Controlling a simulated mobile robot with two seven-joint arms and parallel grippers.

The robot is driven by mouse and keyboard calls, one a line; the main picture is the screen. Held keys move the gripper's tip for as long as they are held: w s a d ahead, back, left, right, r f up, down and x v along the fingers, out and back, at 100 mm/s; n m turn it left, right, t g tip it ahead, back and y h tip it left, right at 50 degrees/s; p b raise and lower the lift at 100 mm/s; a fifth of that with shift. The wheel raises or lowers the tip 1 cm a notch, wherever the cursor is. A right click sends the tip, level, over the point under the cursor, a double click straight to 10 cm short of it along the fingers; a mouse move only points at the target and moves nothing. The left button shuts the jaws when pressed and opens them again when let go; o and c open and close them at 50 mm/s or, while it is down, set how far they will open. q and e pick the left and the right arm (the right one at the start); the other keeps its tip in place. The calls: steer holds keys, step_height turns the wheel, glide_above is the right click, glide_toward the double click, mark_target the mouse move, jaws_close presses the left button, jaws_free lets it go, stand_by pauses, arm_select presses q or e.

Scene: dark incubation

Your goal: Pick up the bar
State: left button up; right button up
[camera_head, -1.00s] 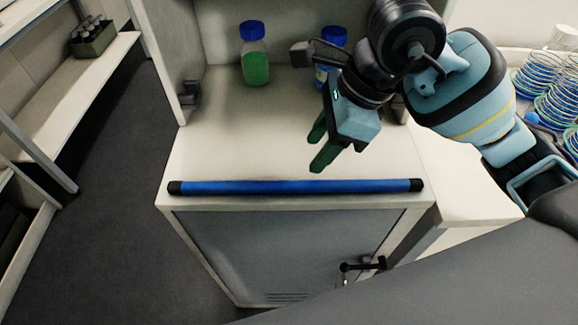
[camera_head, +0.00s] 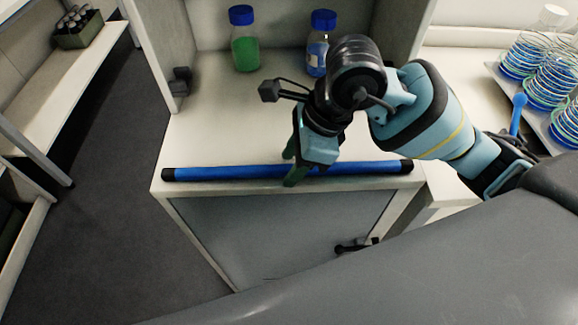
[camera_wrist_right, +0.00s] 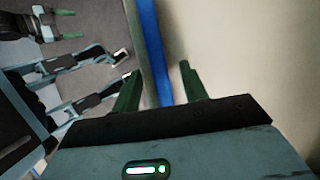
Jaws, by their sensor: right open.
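The bar (camera_head: 230,173) is a long blue rod with black end caps. It lies across the front edge of the white cabinet top (camera_head: 215,135). In the right wrist view the bar (camera_wrist_right: 151,45) runs between the two spread fingers of my right gripper (camera_wrist_right: 160,68). Contact cannot be told. My left gripper (camera_wrist_right: 75,24) shows only at the upper left there, its green fingers apart and empty.
A green-filled bottle (camera_head: 244,45) and a blue-filled bottle (camera_head: 318,50) stand behind on the cabinet top. Stacked dishes (camera_head: 550,80) sit on a tray at the right. The cabinet's side walls rise at the back. Clear floor (camera_head: 105,150) lies left.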

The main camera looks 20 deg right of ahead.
steer(key=shift+f, duration=0.1)
steer(key=shift+c, duration=0.2)
jaws_close()
arm_select(q)
steer(key=shift+s, duration=0.1)
